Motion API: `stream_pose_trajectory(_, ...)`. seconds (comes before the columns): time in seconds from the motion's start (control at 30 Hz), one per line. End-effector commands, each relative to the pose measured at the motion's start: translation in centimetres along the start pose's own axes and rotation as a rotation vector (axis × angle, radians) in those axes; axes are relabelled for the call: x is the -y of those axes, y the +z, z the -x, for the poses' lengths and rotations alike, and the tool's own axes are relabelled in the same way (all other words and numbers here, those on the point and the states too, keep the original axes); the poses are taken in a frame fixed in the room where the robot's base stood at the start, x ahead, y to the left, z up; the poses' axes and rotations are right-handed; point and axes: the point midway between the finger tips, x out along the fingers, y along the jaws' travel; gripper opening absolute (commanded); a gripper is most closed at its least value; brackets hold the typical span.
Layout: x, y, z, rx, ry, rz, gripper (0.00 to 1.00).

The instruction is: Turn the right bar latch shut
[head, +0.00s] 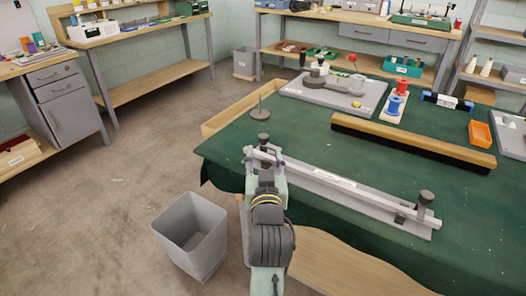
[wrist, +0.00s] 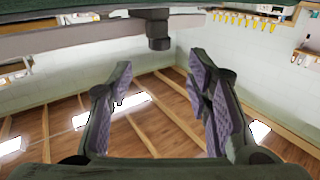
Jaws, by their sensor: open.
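A long grey bar (head: 335,182) lies along the near edge of the green table. A dark knob latch (head: 426,198) stands at its right end in the head view, and another dark knob (head: 263,139) stands at its left end. My gripper (head: 265,158) is at the left end of the bar, far from the right-end latch. In the wrist view my gripper (wrist: 160,92) is open with nothing between its fingers. A dark knob (wrist: 158,32) and a grey bar (wrist: 60,43) show beyond the fingertips. I cannot tell whether either latch is turned shut.
A wood-topped dark strip (head: 410,140) lies behind the bar. A grey plate (head: 325,95), red and blue spools (head: 394,100) and an orange bin (head: 481,133) are farther back on the table. A grey bin (head: 192,235) stands on the floor at left.

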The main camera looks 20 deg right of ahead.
Motion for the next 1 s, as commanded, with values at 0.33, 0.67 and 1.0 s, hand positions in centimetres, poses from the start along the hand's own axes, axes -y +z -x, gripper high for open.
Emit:
stream_pose_trajectory(0.33,-0.1,-0.3,-4.7,0.002,0.004,-0.002,0.45)
stream_pose_trajectory(0.67,-0.1,-0.1,-8.3,0.001,0.004,-0.001,0.45)
stream_pose_trajectory(1.0,-0.1,-0.1,-8.4,0.0,0.004,-0.001,0.43)
